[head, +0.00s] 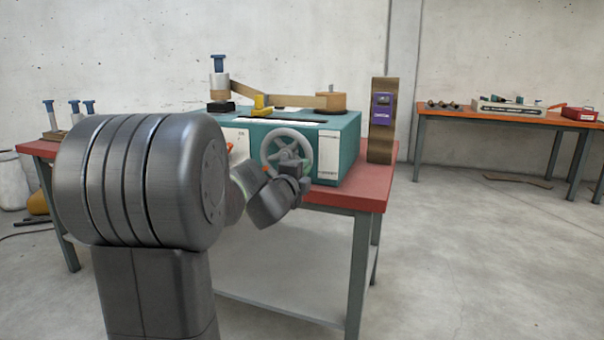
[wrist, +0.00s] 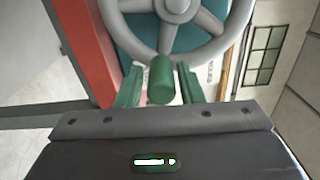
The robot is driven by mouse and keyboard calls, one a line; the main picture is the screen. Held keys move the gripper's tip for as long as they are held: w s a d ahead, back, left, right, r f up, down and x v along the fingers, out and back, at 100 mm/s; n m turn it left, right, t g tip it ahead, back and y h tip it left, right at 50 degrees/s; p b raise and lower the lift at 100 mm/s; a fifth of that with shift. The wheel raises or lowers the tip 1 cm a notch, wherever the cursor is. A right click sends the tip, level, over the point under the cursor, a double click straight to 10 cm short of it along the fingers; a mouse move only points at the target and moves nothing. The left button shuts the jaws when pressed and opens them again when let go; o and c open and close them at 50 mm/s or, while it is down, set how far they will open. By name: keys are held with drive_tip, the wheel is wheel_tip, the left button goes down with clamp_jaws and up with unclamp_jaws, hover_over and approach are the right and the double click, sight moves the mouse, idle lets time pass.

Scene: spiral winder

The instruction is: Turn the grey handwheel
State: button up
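The grey handwheel (head: 286,154), a spoked ring, is on the front of the teal machine (head: 348,150). In the wrist view the handwheel (wrist: 178,10) fills the upper middle, partly cut off by the top edge. A green cylindrical handle (wrist: 161,78) stands out from the lower part of its rim. My gripper (head: 300,178) is in front of the wheel's lower right in the head view. In the wrist view my gripper (wrist: 159,85) has its two green fingers apart, one on each side of the handle, with visible gaps. The wheel's lower part is partly hidden by my wrist in the head view.
The machine stands on a red-topped table (head: 370,190). A tall brown post with a purple box (head: 382,120) stands right of it. A spool (head: 218,85) and a wooden arm are on top of the machine. Another table (head: 500,113) stands back right.

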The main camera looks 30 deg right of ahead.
drive_tip(key=shift+o, duration=0.6)
drive_tip(key=shift+s+a+r, duration=0.1)
drive_tip(key=shift+s+a, duration=0.05)
drive_tip(key=shift+a, duration=0.1)
drive_tip(key=p+v, duration=0.2)
drive_tip(key=v, duration=1.1)
drive_tip(key=shift+p, duration=0.3)
